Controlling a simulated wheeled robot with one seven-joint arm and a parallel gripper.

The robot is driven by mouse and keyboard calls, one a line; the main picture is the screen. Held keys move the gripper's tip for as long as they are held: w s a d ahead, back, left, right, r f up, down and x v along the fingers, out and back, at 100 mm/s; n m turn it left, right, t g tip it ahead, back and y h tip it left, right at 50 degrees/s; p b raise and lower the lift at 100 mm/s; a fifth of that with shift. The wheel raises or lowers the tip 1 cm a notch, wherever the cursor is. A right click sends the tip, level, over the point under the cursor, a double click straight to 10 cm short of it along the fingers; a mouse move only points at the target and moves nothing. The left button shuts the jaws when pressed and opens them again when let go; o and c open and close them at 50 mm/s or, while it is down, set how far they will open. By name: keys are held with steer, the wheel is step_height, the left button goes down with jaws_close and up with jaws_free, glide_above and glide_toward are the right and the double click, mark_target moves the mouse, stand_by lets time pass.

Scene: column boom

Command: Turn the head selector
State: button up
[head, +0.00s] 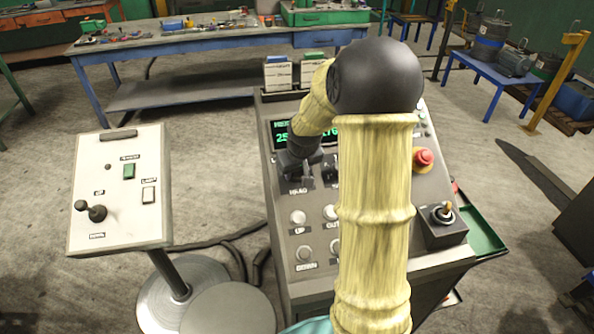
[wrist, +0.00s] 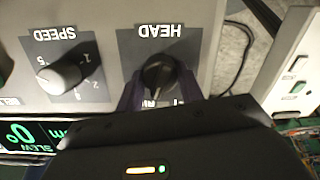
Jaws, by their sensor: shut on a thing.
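The head selector (wrist: 158,74) is a dark rotary knob on a dark plate marked HEAD, upside down in the wrist view. My gripper (wrist: 161,90) has one finger on each side of it and is shut on it. In the head view my gripper (head: 300,168) reaches down to the upper left of the console, just above the HEAD label (head: 298,190). There the knob itself is hidden by the fingers. The knob's pointer setting is hard to read, as my gripper covers part of the scale.
A grey SPEED knob (wrist: 64,76) sits beside the selector. The console (head: 300,280) also carries round buttons (head: 298,217), a red emergency stop (head: 424,160) and a joystick (head: 443,212). A white control pedestal (head: 118,190) stands to the left. Cables lie on the floor between them.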

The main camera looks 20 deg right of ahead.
steer(key=n, duration=0.5)
steer(key=shift+a+h, duration=0.15)
steer(key=shift+h, duration=0.25)
steer(key=n+h+b, duration=0.1)
steer(key=n, duration=0.3)
steer(key=shift+n, duration=0.4)
steer(key=o, duration=1)
steer(key=v, duration=1.7)
steer(key=shift+s+r+p, duration=0.15)
steer(key=shift+s+p, duration=0.1)
steer(key=shift+p, duration=0.2)
